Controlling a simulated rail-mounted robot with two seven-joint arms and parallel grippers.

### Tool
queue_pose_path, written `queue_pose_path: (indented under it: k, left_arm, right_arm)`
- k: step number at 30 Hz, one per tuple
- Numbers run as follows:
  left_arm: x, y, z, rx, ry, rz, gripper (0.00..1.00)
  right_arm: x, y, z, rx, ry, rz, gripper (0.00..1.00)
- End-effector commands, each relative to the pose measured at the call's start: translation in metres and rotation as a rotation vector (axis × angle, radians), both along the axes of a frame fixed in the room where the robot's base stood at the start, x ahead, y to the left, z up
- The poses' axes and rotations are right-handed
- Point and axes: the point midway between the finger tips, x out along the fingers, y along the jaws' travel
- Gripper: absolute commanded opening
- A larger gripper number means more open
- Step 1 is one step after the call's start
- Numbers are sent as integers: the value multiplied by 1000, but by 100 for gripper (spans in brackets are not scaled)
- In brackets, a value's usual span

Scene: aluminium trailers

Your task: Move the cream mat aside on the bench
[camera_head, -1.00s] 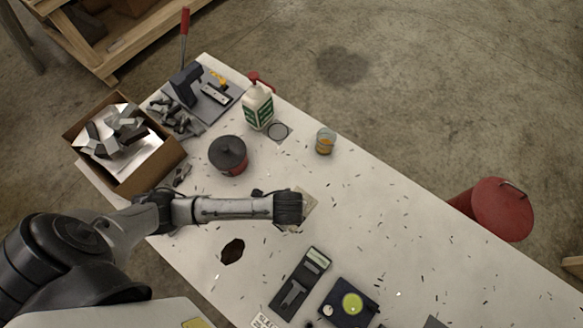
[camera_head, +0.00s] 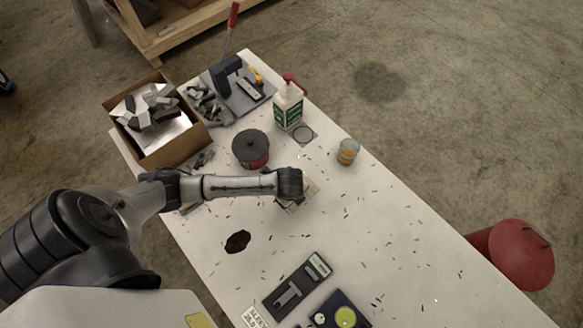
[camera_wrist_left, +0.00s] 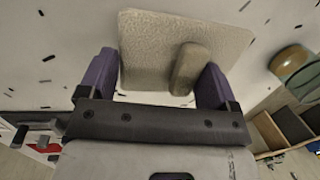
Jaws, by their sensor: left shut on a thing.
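The cream mat (camera_head: 311,190) lies on the pale bench (camera_head: 390,230), partly hidden under my left wrist. In the left wrist view the mat (camera_wrist_left: 150,50) is a flat, rounded, speckled sheet with a raised oblong grip-like piece (camera_wrist_left: 188,68) on it. My left gripper (camera_wrist_left: 157,82) has its two purple fingers at either side of the mat's near part and is shut on it. In the head view my left gripper (camera_head: 291,200) points down at the bench, its fingertips hidden by the wrist. I cannot tell whether the mat is lifted. My right gripper is not in view.
Behind the mat are a dark red-sided tin (camera_head: 251,150), a white-green bottle (camera_head: 288,106) and a glass jar (camera_head: 347,151). A scrap box (camera_head: 158,120) stands at left. A dark hole or stain (camera_head: 237,241) and a black tool (camera_head: 297,285) are nearer. The bench right of the mat is mostly clear.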

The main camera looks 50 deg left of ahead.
Motion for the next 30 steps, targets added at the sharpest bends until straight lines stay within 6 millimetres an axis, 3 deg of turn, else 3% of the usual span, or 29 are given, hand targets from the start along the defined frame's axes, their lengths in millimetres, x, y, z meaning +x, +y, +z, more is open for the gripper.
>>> queue_pose_path:
  k: [5,15,29,30]
  left_arm:
    - [3,6,-5,0,0,1,61]
    - [2,7,-42,1,2,0,61]
    - [3,6,-47,1,0,0,61]
    - [3,6,-46,1,-1,-1,88]
  right_arm:
    - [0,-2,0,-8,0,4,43]
    - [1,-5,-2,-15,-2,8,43]
    - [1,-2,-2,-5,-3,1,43]
    - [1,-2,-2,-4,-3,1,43]
